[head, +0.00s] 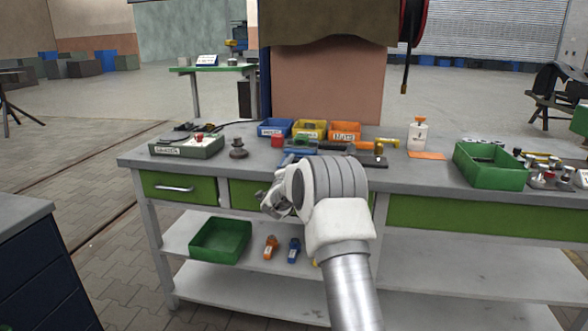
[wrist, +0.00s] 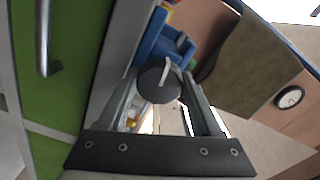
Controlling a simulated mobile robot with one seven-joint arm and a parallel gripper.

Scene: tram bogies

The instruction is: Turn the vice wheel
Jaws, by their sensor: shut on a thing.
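In the wrist view the vice wheel (wrist: 155,88) is a dark grey disc with a pale line on its face. It sits between the two fingers of my gripper (wrist: 162,84), which are shut on it. The blue vice (wrist: 158,42) is just behind the wheel at the bench edge. In the head view my gripper (head: 275,200) is at the front edge of the bench, by the drawers. The blue vice (head: 300,146) shows partly above my wrist there. The wheel is hard to make out in that view.
The grey workbench (head: 408,176) carries a green tray (head: 490,166), small blue, yellow and orange bins (head: 345,131), a white bottle (head: 417,136) and a grey-green box (head: 187,146). A drawer handle (head: 175,189) is left of my gripper. A green crate (head: 220,239) stands on the shelf below.

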